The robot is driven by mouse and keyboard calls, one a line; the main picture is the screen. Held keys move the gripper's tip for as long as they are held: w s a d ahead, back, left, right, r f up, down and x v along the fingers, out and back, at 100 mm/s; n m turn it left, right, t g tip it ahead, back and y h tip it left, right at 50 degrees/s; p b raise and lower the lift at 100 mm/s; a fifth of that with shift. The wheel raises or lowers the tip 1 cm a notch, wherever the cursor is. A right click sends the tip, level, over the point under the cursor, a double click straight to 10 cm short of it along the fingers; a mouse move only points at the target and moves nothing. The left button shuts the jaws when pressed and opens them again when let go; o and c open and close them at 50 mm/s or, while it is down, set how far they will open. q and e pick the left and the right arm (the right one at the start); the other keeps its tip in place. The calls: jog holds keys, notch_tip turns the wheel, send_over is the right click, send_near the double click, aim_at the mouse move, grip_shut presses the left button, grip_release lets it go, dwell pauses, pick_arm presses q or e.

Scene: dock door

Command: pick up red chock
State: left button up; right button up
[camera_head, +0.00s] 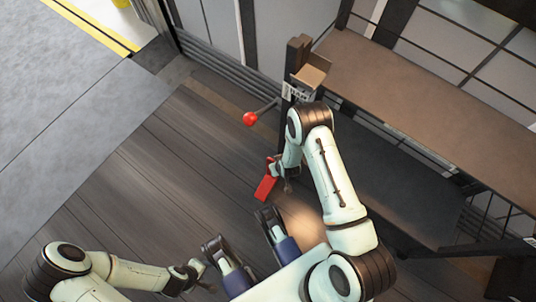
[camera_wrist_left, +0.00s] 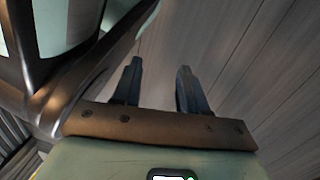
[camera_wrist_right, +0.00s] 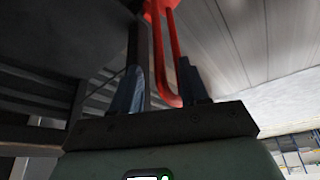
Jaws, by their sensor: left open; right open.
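The red chock (camera_head: 266,188) shows in the head view close below and left of my right gripper (camera_head: 278,172), partly hidden by it. In the right wrist view, a bent red bar (camera_wrist_right: 174,50), apparently the chock's handle, reaches down between the open fingers of my right gripper (camera_wrist_right: 162,75); a red body is cut off at the top edge. I cannot tell whether the fingers touch the bar. My left gripper (camera_head: 203,276) is low in the head view, away from the chock. In the left wrist view, the left gripper (camera_wrist_left: 159,70) is open and empty above floorboards.
A dark post (camera_head: 294,75) with a red-knobbed lever (camera_head: 250,119) stands beyond my right gripper. A brown bench-like top (camera_head: 430,90) runs along the right. Plank floor (camera_head: 170,160) is clear on the left, with a yellow line (camera_head: 100,28) at upper left.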

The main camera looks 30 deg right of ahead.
jog(key=shift+x, duration=1)
jog(key=shift+c, duration=0.2)
grip_shut()
jog(key=shift+r, duration=0.1)
dwell(0.4)
